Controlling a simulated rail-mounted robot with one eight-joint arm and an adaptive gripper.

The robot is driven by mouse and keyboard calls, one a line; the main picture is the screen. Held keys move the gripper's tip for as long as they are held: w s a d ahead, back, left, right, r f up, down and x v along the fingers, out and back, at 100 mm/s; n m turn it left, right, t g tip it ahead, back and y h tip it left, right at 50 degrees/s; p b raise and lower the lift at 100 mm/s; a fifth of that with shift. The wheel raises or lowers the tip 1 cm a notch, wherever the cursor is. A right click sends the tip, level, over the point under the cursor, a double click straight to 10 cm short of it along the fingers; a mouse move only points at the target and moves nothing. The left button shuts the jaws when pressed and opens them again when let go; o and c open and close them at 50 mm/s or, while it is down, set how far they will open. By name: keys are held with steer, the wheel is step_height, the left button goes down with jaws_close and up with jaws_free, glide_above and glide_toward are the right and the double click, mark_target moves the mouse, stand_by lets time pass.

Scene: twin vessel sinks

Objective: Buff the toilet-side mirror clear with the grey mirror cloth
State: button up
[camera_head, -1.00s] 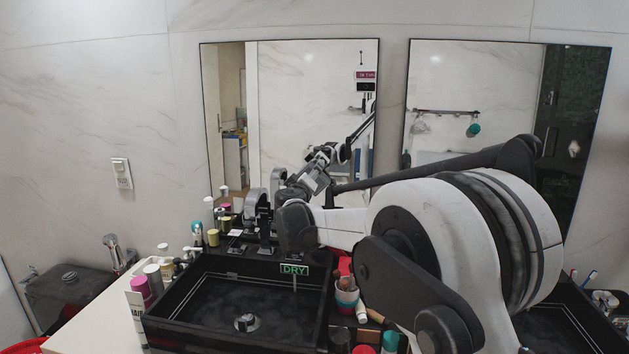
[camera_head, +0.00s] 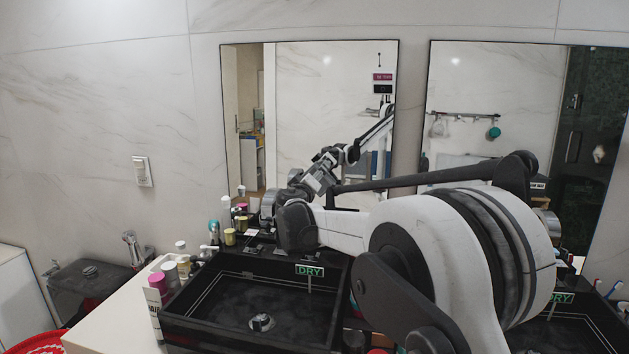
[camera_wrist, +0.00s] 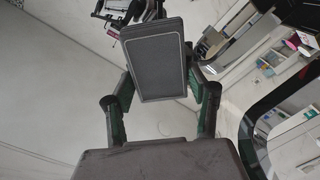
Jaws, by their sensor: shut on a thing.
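My gripper (camera_wrist: 162,85) is shut on a flat dark grey rectangular pad with a pale border line, the grey mirror cloth (camera_wrist: 153,55), in the wrist view. One finger is on each side of it. In the head view my wrist hides most of the gripper, near the lower left part of the left mirror (camera_head: 330,100). A second mirror (camera_head: 490,85) hangs to its right, partly covered by my arm. The left mirror reflects my arm. I cannot tell contact between cloth and glass, or see any clear smudge.
A black vessel sink (camera_head: 225,315) with a green "DRY" sign (camera_head: 310,271) stands below the left mirror. Bottles and jars (camera_head: 230,237) crowd behind and left of it. A second sink (camera_head: 585,335) is at right. The wall left of the mirrors is clear except for a switch (camera_head: 142,171).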

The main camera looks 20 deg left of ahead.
steer(key=shift+s+d+r+b, duration=0.1)
steer(key=shift+s+d+b, duration=0.1)
steer(key=shift+s, duration=0.8)
steer(key=shift+s+d+b, duration=0.1)
steer(key=shift+s+b, duration=0.05)
steer(key=shift+s, duration=0.8)
steer(key=shift+s+d+r+b, duration=0.1)
steer(key=shift+s+b, duration=0.1)
steer(key=shift+s, duration=0.8)
steer(key=s, duration=0.3)
steer(key=shift+d, duration=0.25)
